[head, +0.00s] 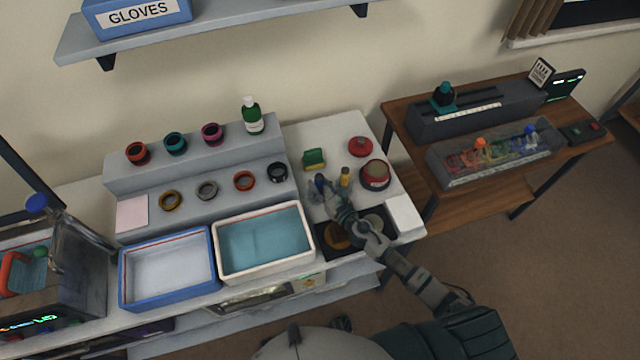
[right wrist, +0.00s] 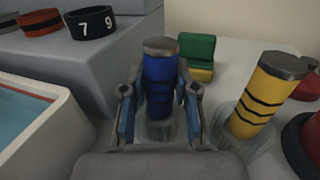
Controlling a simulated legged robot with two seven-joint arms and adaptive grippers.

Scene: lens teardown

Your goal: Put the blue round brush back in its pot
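The blue round brush (right wrist: 160,80) stands upright, dark bands around it and a grey cap on top. In the right wrist view its lower end is at a clear glass pot (right wrist: 161,131), which my fingers partly hide; it looks to be inside. My right gripper (right wrist: 160,90) has one finger on each side of the brush, with narrow gaps showing, so it looks open around it. In the head view the right gripper (head: 334,190) reaches the white bench beside the blue brush (head: 320,181). My left gripper is not in view.
A yellow brush (right wrist: 267,90) stands in its own glass pot (right wrist: 247,128) close on the right. A green and yellow block (right wrist: 198,54) lies behind. A red round tin (head: 375,175) is to the right. A white tray of teal liquid (head: 309,262) is at left.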

